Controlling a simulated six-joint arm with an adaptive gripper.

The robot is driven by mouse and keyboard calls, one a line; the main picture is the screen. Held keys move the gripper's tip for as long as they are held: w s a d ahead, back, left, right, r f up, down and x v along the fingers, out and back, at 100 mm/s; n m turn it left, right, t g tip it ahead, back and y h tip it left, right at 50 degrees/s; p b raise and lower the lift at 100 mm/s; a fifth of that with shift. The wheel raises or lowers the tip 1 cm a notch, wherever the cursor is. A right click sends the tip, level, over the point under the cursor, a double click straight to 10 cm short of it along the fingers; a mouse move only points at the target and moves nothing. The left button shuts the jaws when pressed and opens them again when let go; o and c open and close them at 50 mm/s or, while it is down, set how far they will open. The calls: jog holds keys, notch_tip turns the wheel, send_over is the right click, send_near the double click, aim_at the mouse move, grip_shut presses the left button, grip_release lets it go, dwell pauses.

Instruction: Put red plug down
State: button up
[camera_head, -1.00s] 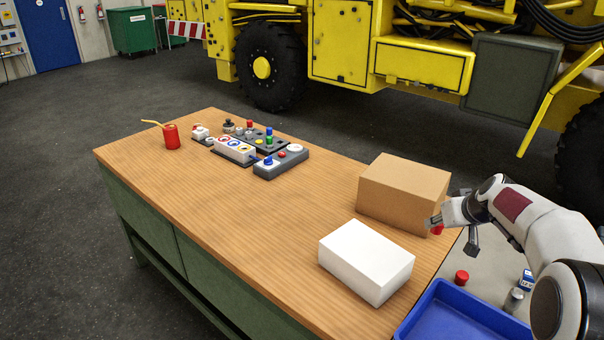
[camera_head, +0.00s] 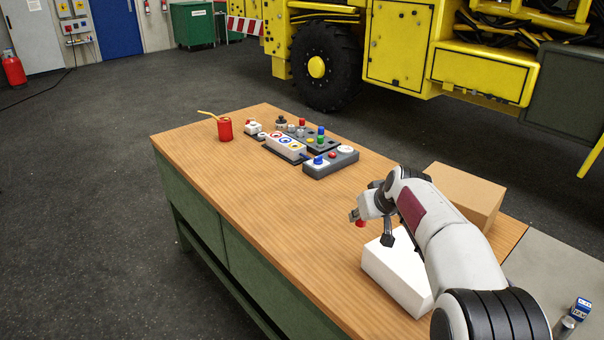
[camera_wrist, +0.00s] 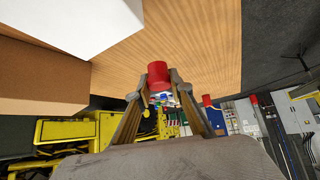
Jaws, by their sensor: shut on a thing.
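The red plug (camera_wrist: 158,74) sits between my fingertips in the wrist view. It also shows in the head view (camera_head: 361,223) as a small red piece under the fingers. My gripper (camera_head: 357,217) is shut on it. It is held over the wooden table (camera_head: 270,220), just beyond the far left corner of the white box. I cannot tell how high it is above the table top.
The white box (camera_head: 395,270) and the cardboard box (camera_head: 465,195) stand on the right part of the table. Several coloured button blocks (camera_head: 290,146) and a red can (camera_head: 225,129) stand at the far end. The table's left middle is clear.

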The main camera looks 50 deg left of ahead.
jog(key=s+a+f, duration=0.3)
jog(key=f, duration=0.2)
jog(key=shift+s+a+n, duration=0.2)
jog(key=shift+n, duration=0.1)
jog(key=shift+f, duration=0.15)
jog(key=shift+f, duration=3)
jog(key=shift+f, duration=1.85)
jog(key=shift+f, duration=0.15)
